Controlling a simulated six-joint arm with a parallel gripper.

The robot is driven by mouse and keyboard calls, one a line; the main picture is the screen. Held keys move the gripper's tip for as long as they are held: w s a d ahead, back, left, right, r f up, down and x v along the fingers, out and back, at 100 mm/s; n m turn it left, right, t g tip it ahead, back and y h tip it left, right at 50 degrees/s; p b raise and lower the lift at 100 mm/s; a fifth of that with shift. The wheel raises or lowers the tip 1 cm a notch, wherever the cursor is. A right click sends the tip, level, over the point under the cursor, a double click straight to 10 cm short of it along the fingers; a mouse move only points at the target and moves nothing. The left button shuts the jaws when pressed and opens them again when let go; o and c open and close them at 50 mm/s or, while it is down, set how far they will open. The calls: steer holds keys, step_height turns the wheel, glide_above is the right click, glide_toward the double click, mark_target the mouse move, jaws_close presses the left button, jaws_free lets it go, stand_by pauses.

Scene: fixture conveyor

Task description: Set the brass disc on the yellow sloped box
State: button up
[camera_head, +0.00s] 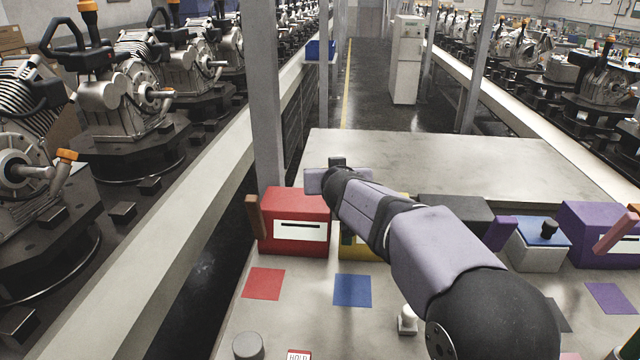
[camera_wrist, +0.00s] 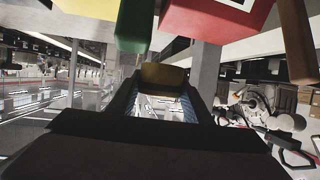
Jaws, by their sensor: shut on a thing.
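The brass disc (camera_wrist: 163,75) shows edge-on in the wrist view as a dull yellow-brown piece between the fingertips of my gripper (camera_wrist: 163,88). My gripper is shut on it and holds it in the air. The yellow sloped box (camera_head: 348,243) is in the head view, just right of the red box.
The red box (camera_head: 296,222) stands left of the yellow one. A dark grey box (camera_head: 455,212), a white box with a blue top (camera_head: 540,245) and a purple box (camera_head: 592,228) stand right. Coloured squares, a white knob (camera_head: 407,320) and a grey cylinder (camera_head: 248,346) are in front.

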steer(key=w+d+f+n+g+y+p, duration=0.1)
steer(key=w+d+f+n+y+p, duration=0.1)
steer(key=w+d+p, duration=0.6)
steer(key=d+n+y+p, duration=0.1)
steer(key=d+y+p, duration=0.1)
steer(key=d, duration=0.1)
steer(key=shift+w+d+n, duration=0.3)
steer(key=shift+d, duration=0.05)
steer(key=shift+f+b, duration=0.2)
steer(key=shift+b, duration=0.45)
step_height(320, 180, down, 6)
steer(key=b, duration=1)
steer(key=shift+f, duration=0.25)
steer(key=shift+f+b, duration=0.6)
steer(key=shift+b, duration=0.3)
steer(key=o, duration=1.4)
